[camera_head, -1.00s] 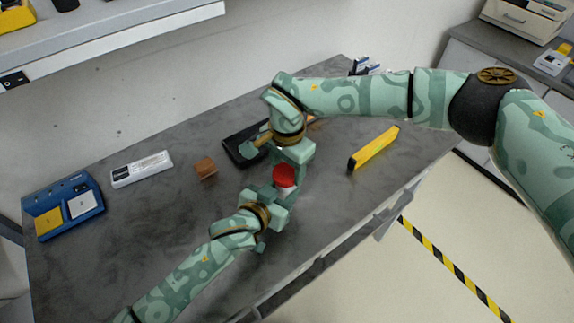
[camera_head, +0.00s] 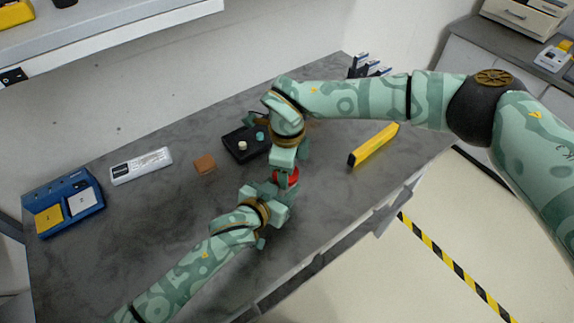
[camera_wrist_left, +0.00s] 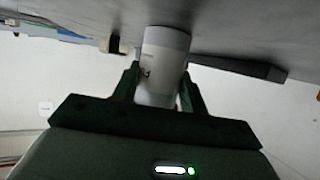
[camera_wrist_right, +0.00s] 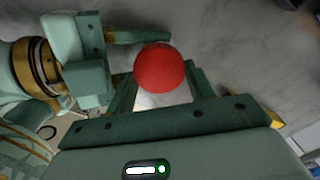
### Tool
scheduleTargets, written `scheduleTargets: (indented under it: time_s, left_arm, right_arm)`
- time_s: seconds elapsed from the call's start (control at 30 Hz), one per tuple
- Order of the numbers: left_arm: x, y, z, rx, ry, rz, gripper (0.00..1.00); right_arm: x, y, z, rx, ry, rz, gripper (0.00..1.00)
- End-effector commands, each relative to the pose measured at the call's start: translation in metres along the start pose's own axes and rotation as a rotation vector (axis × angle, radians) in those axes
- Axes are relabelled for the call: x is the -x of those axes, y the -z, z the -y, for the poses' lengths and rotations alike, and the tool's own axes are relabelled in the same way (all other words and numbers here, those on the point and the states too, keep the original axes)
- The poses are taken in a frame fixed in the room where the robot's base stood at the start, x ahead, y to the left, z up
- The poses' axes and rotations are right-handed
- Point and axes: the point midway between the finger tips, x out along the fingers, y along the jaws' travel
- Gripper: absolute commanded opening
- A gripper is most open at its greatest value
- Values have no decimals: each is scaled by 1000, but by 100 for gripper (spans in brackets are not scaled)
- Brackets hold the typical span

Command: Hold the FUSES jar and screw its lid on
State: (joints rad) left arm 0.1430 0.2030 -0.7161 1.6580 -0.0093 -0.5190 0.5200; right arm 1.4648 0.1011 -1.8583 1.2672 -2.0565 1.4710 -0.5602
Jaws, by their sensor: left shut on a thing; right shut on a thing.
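The jar is a white cylinder (camera_wrist_left: 166,55) in the left wrist view, with a small dark mark too unclear to read. My left gripper (camera_wrist_left: 160,86) is shut around its side. The red round lid (camera_head: 287,179) is on top of the jar in the head view; whether its thread is engaged cannot be told. My right gripper (camera_wrist_right: 160,82) is shut on the lid, which also shows in the right wrist view (camera_wrist_right: 160,68). In the head view the two grippers meet closely, and they hide most of the jar.
The table front edge is close to my left gripper. The table's left middle is clear.

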Motion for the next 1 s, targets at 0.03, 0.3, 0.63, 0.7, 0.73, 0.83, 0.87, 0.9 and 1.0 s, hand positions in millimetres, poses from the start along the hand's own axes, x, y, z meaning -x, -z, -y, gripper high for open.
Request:
scheduleTargets:
  time_s: [0.03,0.3,0.63,0.7,0.73,0.83,0.87,0.9,1.0]
  left_arm:
    - [0,-1,0,0,0,1,0]
    - [0,-1,0,-1,0,2,0]
    - [0,-1,-1,-1,-1,2,0]
    - [0,-1,-1,-1,-1,2,0]
    - [0,-1,-1,-1,-1,2,0]
    - [0,-1,-1,-1,-1,2,0]
    - [0,-1,-1,-1,-1,2,0]
    - [0,-1,-1,-1,-1,2,0]
    - [0,-1,-1,-1,-1,2,0]
  right_arm:
    - [0,-1,-1,-146,-2,1,32]
    - [0,-3,-4,-1034,-4,0,32]
    - [-1,-6,-3,-2146,-7,-2,32]
    - [-1,-7,-2,-2360,-8,-1,32]
    - [-1,-7,-2,-2443,-8,-2,32]
    - [-1,-8,-1,-2658,-9,-1,32]
    - [-1,-8,-1,-2684,-8,-1,32]
    - [-1,-7,-1,-2676,-7,0,32]
    - [-1,-7,-1,-2674,-7,1,32]
